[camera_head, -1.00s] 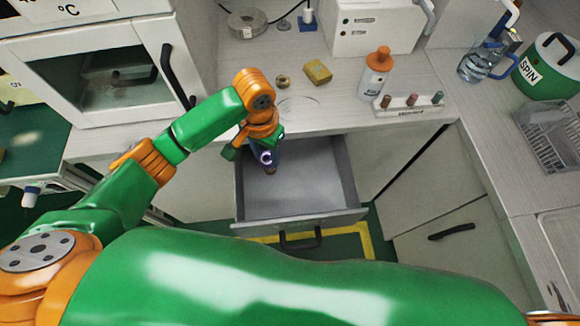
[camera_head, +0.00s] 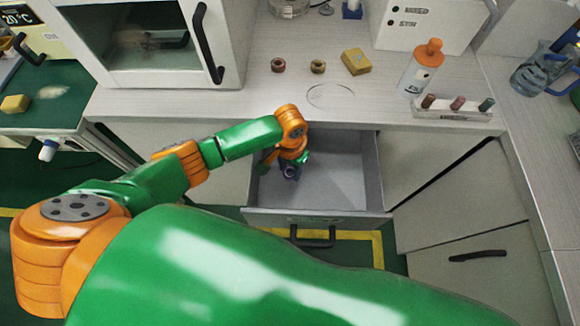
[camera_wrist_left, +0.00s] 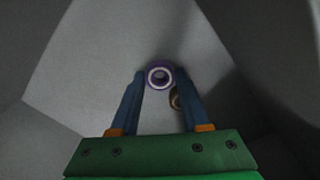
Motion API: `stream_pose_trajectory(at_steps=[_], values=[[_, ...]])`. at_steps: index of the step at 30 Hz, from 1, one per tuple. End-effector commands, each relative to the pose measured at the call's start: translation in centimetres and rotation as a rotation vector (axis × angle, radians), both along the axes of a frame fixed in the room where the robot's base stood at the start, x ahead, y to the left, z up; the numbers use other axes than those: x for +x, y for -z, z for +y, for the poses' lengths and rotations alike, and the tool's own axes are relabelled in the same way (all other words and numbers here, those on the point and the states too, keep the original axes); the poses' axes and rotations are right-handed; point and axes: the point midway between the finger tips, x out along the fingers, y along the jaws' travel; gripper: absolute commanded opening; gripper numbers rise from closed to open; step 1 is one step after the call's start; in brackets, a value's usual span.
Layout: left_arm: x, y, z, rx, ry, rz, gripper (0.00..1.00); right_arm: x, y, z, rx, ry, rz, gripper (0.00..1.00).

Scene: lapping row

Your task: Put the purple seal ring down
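The purple seal ring (camera_head: 291,172) is at the fingertips of my left gripper (camera_head: 290,168), inside the open drawer (camera_head: 340,185) near its left side. In the left wrist view the ring (camera_wrist_left: 160,77) sits between the two blue fingertips of the gripper (camera_wrist_left: 160,80), with its hole facing the camera. The fingers appear to touch it on both sides. A brownish ring (camera_wrist_left: 176,98) shows beyond, partly hidden by the right-hand finger. Whether the purple ring touches the drawer floor cannot be told. My right gripper is out of view.
On the counter (camera_head: 240,105) behind the drawer stand a red ring (camera_head: 278,65), a brass ring (camera_head: 318,66), a yellow block (camera_head: 356,62), an orange-capped bottle (camera_head: 421,68) and a rack of plugs (camera_head: 453,107). A white-framed cabinet (camera_head: 228,45) stands at left. The drawer's right part is clear.

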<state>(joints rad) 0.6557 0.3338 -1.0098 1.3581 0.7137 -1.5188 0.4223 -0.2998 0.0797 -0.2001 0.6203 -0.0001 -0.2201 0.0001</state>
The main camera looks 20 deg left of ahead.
Motion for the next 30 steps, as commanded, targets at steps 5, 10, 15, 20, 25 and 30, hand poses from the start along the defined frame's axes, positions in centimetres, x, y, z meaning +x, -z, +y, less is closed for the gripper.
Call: stream_pose_trajectory(at_steps=[5, 10, 15, 20, 25, 30], values=[[0.0, 0.0, 0.0, 0.000, 0.000, 0.000, 0.76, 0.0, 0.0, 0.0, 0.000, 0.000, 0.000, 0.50], [0.0, 0.0, 0.0, 0.000, 0.000, 0.000, 0.76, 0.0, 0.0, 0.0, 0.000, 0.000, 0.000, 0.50], [0.1, -1.8, 0.0, -0.001, 0.001, -0.003, 0.76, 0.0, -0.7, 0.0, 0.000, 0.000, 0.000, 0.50], [0.1, -6.5, -0.1, -0.003, 0.002, -0.004, 0.76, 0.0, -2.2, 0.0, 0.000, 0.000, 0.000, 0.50], [0.1, -10.5, -0.1, -0.001, 0.000, -0.004, 0.76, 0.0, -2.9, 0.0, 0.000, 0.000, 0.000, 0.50], [0.1, -12.3, -0.1, -0.002, 0.000, -0.001, 0.76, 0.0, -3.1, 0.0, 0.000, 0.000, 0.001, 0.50]])
